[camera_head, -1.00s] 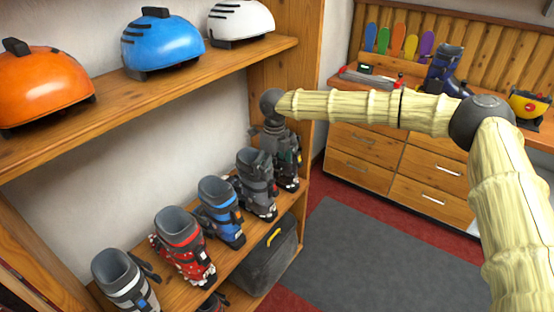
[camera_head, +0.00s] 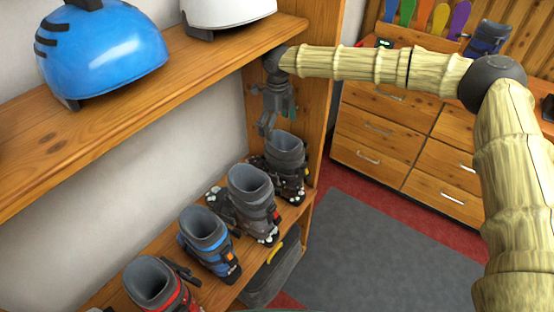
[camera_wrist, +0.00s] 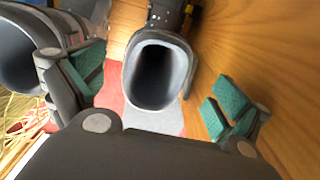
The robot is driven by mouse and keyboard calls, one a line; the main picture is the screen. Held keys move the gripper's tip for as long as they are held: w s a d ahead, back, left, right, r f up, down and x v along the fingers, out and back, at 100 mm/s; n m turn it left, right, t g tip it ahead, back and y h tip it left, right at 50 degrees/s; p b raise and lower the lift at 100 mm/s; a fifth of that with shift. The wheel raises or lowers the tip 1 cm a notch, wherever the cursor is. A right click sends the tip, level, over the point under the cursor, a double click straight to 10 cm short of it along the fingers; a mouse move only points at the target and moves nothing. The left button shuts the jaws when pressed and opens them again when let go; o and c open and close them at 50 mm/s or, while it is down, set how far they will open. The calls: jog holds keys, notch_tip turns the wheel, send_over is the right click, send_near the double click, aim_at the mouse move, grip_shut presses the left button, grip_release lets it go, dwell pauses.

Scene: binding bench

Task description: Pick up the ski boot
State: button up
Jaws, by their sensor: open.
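Several ski boots stand on the lower wooden shelf. The farthest is a dark grey boot (camera_head: 286,165), upright near the shelf's right end. My gripper (camera_head: 267,130) hangs pointing down, just above and slightly left of that boot, open and empty. In the wrist view, a boot's oval opening (camera_wrist: 157,78) lies between my gripper's spread green-padded fingers (camera_wrist: 158,92), with clear space on both sides. A second boot opening (camera_wrist: 18,50) is partly cut off at the left, outside the fingers. Nearer on the shelf are a grey boot (camera_head: 250,195), a blue boot (camera_head: 207,238) and a red boot (camera_head: 158,285).
A wooden side panel (camera_head: 322,100) rises close to the right of the farthest boot. The upper shelf (camera_head: 190,85) holds a blue helmet (camera_head: 103,50) and a white helmet (camera_head: 228,12). A drawer cabinet (camera_head: 395,135) stands behind. Grey mat (camera_head: 380,255) lies open on the floor.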

aim_at(277, 140)
jog(key=f+p, duration=0.1)
jog(key=f, duration=0.3)
jog(key=shift+w+a+f+p, duration=0.1)
jog(key=shift+w+f+p, duration=0.15)
jog(key=shift+p, duration=0.15)
jog(key=shift+f, duration=0.3)
jog(key=shift+s+f+p, duration=0.35)
jog(key=shift+f+p, duration=0.15)
jog(key=shift+p, duration=0.05)
jog(key=shift+w+f, duration=0.2)
jog(key=shift+f, duration=0.3)
jog(key=shift+s+r, duration=0.1)
jog(key=shift+r, duration=0.05)
jog(key=c, duration=1.8)
